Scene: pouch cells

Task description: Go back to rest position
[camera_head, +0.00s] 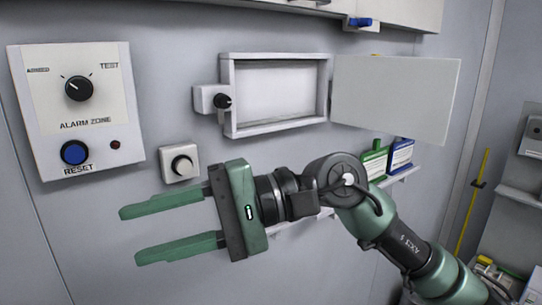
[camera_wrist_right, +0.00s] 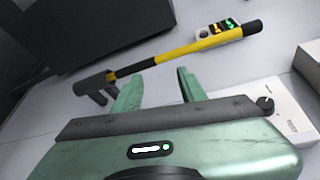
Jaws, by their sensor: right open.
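My right gripper (camera_head: 130,235) reaches in from the lower right in the head view. Its two green fingers point left, spread wide apart with nothing between them. It is in front of the grey wall, below the alarm panel (camera_head: 102,150) and the small box with a black knob (camera_head: 180,163). In the right wrist view the gripper (camera_wrist_right: 157,82) also shows open and empty. A yellow and black hammer-like tool (camera_wrist_right: 190,47) lies beyond the fingertips there, apart from them as far as I can tell. My left gripper is in neither view.
An open white wall cabinet (camera_head: 228,95), its door (camera_head: 395,98) swung right, is above my right arm. A shelf with green and blue boxes (camera_head: 400,155) is behind the arm.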

